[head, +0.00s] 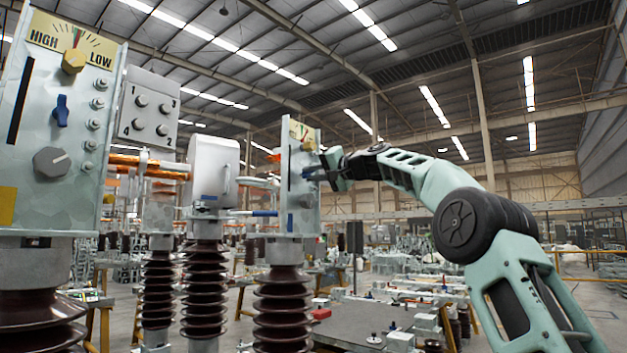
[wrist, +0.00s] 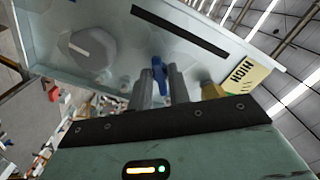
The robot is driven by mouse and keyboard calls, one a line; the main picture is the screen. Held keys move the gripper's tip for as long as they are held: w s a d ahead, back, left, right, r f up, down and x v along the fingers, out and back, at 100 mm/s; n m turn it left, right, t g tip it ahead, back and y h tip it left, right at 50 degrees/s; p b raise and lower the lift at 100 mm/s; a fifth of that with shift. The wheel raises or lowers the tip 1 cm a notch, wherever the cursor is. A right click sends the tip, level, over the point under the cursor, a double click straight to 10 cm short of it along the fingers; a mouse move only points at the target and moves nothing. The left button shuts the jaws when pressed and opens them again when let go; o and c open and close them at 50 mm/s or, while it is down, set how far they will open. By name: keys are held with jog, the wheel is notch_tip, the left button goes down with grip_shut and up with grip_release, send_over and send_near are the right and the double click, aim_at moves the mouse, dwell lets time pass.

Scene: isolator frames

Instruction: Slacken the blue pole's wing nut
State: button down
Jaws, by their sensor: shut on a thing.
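The fingers hide part of the nut. On the same face are a grey round knob (wrist: 92,48), a black slot (wrist: 180,28), a brass hex piece (wrist: 213,91) and a yellow HIGH scale (wrist: 244,74).
A nearer box (head: 55,130) with a yellow patch and its own blue wing nut (head: 62,110) fills the left. A cluttered workbench (head: 365,325) lies below my arm.

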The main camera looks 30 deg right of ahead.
jog(key=n+b, duration=0.1)
jog(key=n, duration=0.4)
jog(key=shift+f, duration=0.15)
jog(key=shift+w+n, duration=0.1)
jog(key=shift+n, duration=0.2)
dwell(0.3)
jog(key=c, duration=1.3)
grip_release()
jog(key=shift+b+v, duration=4.4)
jog(key=shift+v, duration=4.4)
